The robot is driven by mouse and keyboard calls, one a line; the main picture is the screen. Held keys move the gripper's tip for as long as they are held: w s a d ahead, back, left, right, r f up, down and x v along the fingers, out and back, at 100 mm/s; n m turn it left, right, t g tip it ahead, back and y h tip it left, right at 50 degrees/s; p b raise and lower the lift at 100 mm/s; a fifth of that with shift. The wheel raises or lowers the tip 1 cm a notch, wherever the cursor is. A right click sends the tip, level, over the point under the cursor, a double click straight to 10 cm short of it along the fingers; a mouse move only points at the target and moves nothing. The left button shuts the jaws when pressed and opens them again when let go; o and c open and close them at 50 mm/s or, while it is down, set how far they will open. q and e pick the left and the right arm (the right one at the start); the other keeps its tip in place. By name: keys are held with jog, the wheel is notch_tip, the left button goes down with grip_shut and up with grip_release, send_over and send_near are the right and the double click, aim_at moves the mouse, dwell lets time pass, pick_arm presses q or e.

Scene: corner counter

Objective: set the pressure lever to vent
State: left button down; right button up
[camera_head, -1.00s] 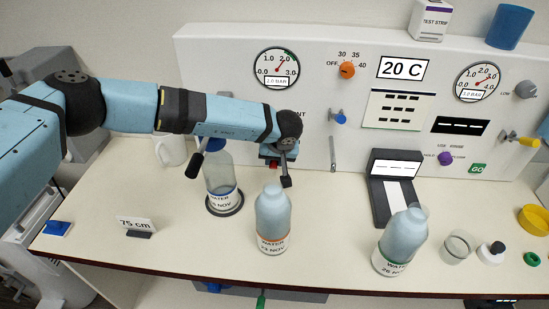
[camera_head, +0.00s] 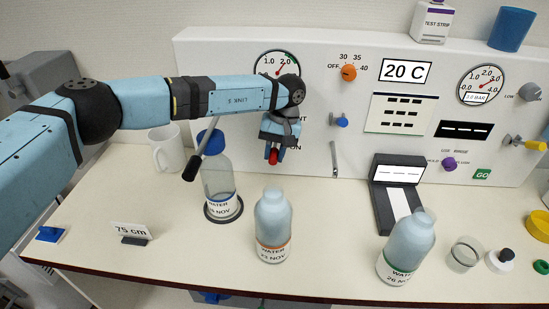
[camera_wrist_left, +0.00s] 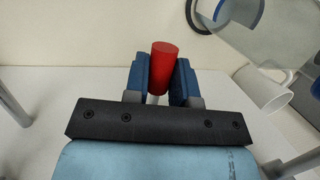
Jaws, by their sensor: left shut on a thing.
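My left gripper (camera_head: 277,152) reaches in front of the white panel, below the left gauge (camera_head: 277,62), with its fingers pointing down. It is shut on a red grip (camera_head: 272,157), which I take to be the handle of the pressure lever. In the left wrist view the two blue fingers (camera_wrist_left: 160,85) stand on either side of the red cylinder (camera_wrist_left: 164,66), with a short pale stem below it. The gripper and arm hide most of the lever and its label. Only the label ends "NT" and "ON" show, to the right of the gripper.
A clear bottle with a blue cap (camera_head: 219,180) stands under the forearm. A white mug (camera_head: 165,148) is to its left. Two more bottles (camera_head: 273,225) (camera_head: 405,247) stand nearer the front. A black reader (camera_head: 383,205) is at right. Counter between the bottles is clear.

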pick_arm(q)
jog(key=shift+r, duration=0.1)
dwell(0.4)
jog(key=c, duration=0.9)
grip_release()
jog(key=shift+c, duration=0.2)
jog(key=b+v, duration=0.1)
jog(key=v, duration=0.6)
jog(key=shift+w+r, duration=0.2)
jog(key=shift+r, duration=0.05)
jog(key=shift+d, duration=0.1)
